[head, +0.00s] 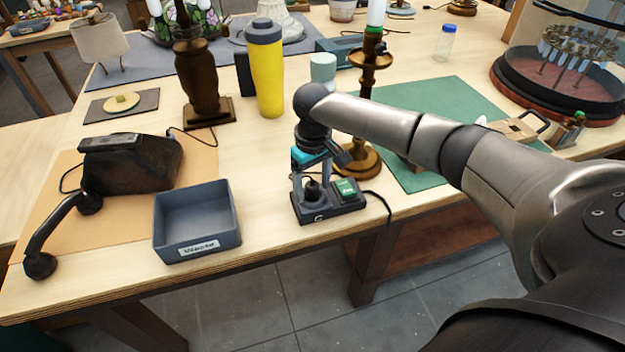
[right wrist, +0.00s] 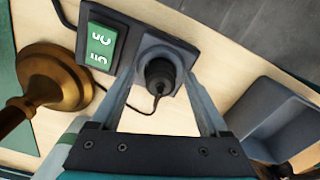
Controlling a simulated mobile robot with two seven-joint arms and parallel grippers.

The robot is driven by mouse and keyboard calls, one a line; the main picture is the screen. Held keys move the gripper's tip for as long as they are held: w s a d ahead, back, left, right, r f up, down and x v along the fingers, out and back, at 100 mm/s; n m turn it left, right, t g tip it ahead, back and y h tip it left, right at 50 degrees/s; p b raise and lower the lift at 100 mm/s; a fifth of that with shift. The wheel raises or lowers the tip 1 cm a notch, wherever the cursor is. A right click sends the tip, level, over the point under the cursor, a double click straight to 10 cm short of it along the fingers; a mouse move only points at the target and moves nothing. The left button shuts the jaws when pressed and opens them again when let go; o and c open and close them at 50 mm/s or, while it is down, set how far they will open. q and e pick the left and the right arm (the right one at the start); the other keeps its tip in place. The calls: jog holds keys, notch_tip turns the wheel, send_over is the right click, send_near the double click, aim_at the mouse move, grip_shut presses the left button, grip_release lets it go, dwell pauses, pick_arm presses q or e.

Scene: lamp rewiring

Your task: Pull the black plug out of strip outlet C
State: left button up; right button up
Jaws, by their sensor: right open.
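The black plug (head: 313,189) sits in the outlet marked C of the dark strip (head: 328,210); it also shows in the right wrist view (right wrist: 160,75), with a thin cord running from it. The strip carries a green switch (head: 346,188) beside the outlet. My right gripper (head: 312,196) is above the strip, pointing down, with its fingers open on either side of the plug. In the right wrist view, gaps show between the plug and both fingers (right wrist: 161,85). My left gripper is not in view.
A grey tray labelled Waste (head: 197,250) stands left of the strip. A brass lamp base (head: 358,160) stands close behind the strip, and a yellow bottle (head: 268,75) farther back. An old black telephone (head: 130,160) lies at the left. The table's front edge is close to the strip.

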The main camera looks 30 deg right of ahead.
aim_at(313, 184)
jog(key=shift+c, duration=0.3)
grip_shut()
dwell(0.3)
jog(key=shift+r, duration=0.2)
jog(key=shift+r+p, duration=2.25)
jog(key=shift+p, duration=0.9)
jog(key=shift+f, duration=0.1)
